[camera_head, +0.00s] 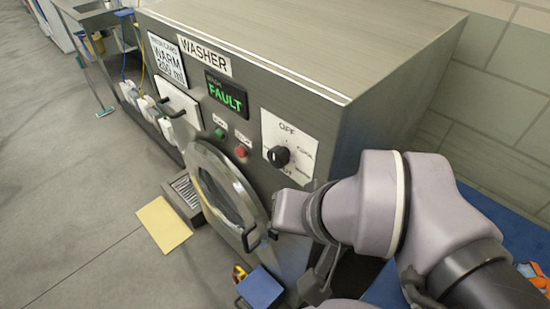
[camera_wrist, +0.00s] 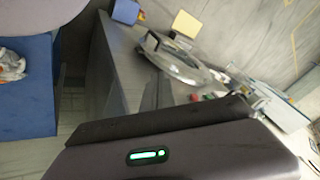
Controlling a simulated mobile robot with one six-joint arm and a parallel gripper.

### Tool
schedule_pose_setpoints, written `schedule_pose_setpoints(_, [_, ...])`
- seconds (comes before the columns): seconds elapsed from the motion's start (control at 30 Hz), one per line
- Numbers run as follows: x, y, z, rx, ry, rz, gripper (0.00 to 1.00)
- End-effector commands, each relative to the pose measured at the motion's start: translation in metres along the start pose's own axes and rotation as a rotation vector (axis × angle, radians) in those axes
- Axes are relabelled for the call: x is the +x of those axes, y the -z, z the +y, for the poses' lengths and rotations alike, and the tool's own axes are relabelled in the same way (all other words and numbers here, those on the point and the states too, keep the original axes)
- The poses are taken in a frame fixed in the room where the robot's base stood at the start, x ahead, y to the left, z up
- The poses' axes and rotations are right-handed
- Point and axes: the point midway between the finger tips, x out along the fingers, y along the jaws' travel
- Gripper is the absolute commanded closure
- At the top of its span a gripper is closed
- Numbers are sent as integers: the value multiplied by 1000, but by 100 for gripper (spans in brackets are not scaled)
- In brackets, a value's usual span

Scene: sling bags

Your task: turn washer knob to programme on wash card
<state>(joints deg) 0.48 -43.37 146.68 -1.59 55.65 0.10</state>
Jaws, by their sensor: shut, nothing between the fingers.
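The washer (camera_head: 385,75) is a grey steel machine with a black knob (camera_head: 279,156) on a white dial plate (camera_head: 298,128). OFF stands at the dial's top; the other labels are small and partly hidden by the knob. I cannot tell exactly where the knob points. The wash card (camera_head: 167,62) at the panel's upper left reads WARM and 200 ml. The display (camera_head: 227,94) shows FAULT in green. My gripper (camera_wrist: 165,130) shows as a dark body low in the wrist view, shut and empty, its fingertips not clearly seen. It is apart from the knob.
A green button (camera_head: 219,133) and a red button (camera_head: 241,151) sit left of the dial. The round door (camera_head: 222,190) is below them, close to my arm. A yellow sheet (camera_head: 164,224) and a blue box (camera_head: 261,288) are on the floor. The space before the dial looks clear.

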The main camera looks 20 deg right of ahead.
Motion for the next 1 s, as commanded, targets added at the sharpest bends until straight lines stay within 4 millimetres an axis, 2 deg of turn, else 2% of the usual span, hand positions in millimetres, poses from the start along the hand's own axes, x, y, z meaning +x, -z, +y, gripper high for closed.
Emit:
schedule_pose_setpoints(0.33, [0, 0, 0, 0, 0, 0, 98])
schedule_pose_setpoints(0.47, [0, -4, -4, -112, -43, -94, 72])
schedule_pose_setpoints(0.57, [-2, -14, -8, -444, -170, -346, 53])
schedule_pose_setpoints(0.6, [-4, -17, -9, -622, -237, -470, 45])
schedule_pose_setpoints(0.63, [-5, -17, -10, -758, -289, -562, 41])
schedule_pose_setpoints(0.77, [-8, -6, -22, -1326, -544, -926, 41])
schedule_pose_setpoints(0.87, [-5, 5, -52, -1728, -790, -1160, 41])
schedule_pose_setpoints(0.9, [-2, 7, -68, -1870, -901, -1238, 41])
schedule_pose_setpoints(1.0, [8, 0, -108, -2144, -1183, -1375, 41])
